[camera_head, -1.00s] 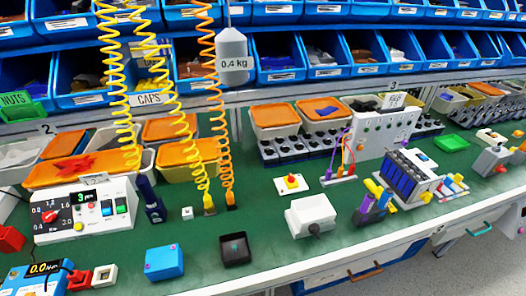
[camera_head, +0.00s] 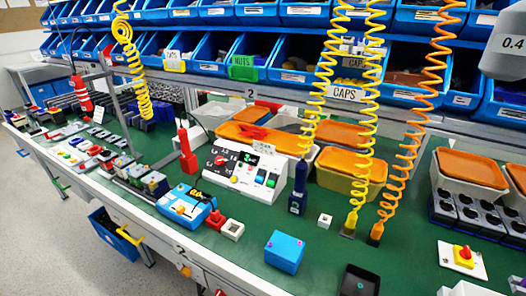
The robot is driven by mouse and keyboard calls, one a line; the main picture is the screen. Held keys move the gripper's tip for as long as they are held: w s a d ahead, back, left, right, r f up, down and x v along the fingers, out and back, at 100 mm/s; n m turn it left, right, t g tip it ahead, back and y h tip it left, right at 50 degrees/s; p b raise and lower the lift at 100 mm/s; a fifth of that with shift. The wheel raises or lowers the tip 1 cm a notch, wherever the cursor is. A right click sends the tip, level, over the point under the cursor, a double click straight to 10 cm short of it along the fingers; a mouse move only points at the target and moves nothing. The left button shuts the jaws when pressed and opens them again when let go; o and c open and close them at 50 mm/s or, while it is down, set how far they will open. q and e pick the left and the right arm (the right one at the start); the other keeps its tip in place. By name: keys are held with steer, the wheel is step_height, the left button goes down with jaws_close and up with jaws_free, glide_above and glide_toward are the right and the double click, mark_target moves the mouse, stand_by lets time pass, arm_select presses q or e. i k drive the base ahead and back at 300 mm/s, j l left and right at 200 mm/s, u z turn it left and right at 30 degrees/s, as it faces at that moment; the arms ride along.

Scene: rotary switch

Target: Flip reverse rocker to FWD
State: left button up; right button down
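A white control box (camera_head: 245,172) stands on the green bench near the middle of the head view. Its sloped face has a red rotary knob (camera_head: 221,160), a small lit display, and a few buttons. Neither of my grippers is in view.
A blue meter (camera_head: 187,206) and a red screwdriver-like tool (camera_head: 187,152) stand left of the box. A dark blue cylinder (camera_head: 298,186) stands close on its right. A blue block (camera_head: 284,252) is in front. Coiled yellow hoses hang at the right.

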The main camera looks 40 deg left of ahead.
mark_target(261, 174)
steer(key=j+u, duration=0.15)
steer(key=u, duration=1.15)
steer(key=i+j+z, duration=0.1)
steer(key=j, duration=0.1)
